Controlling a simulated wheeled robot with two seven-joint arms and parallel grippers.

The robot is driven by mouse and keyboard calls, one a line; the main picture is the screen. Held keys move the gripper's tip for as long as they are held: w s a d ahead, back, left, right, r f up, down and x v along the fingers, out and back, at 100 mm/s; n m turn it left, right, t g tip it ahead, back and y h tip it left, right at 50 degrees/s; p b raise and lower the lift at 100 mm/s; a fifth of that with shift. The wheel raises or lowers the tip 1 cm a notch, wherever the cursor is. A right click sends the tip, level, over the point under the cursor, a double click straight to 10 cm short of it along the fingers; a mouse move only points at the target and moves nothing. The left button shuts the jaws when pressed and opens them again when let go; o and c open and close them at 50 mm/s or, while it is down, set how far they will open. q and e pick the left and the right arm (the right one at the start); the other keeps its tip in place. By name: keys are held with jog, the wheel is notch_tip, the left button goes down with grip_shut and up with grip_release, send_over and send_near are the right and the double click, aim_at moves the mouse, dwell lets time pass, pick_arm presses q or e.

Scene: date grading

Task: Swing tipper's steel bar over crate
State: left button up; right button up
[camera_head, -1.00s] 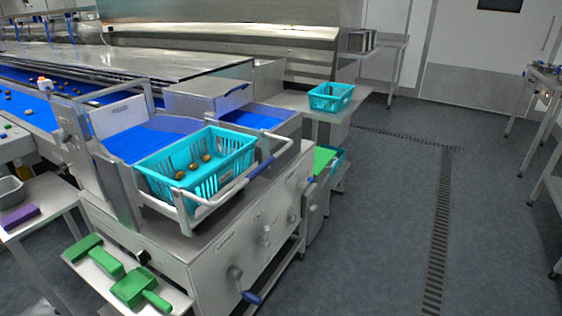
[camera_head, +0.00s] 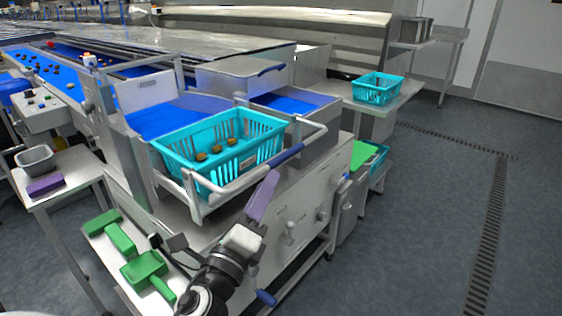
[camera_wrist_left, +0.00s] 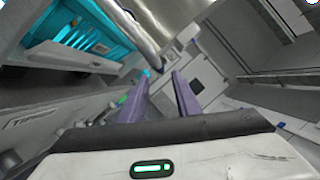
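The tipper (camera_head: 284,232) is a pale metal machine with a teal crate (camera_head: 273,150) in its cradle. A few brown dates lie in the crate. The tipper's steel bar (camera_head: 236,184) runs along the crate's near side and has a blue grip (camera_head: 287,155). My left gripper (camera_head: 270,176) reaches up from below, its purple fingers just below the blue grip in the picture. In the left wrist view, the two fingers (camera_wrist_left: 160,88) are apart with nothing between them. A shiny steel bar (camera_wrist_left: 158,22) passes ahead of them. My right gripper is out of view.
A second teal crate (camera_head: 378,88) stands on a steel table behind. A crank with a blue handle (camera_head: 266,298) sticks out near my arm. The floor to the right is clear.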

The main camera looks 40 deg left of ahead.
aim_at(281, 158)
pick_arm(q)
jog(key=p+x, duration=0.2)
jog(key=x, duration=0.7)
jog(key=shift+w, duration=0.35)
grip_shut()
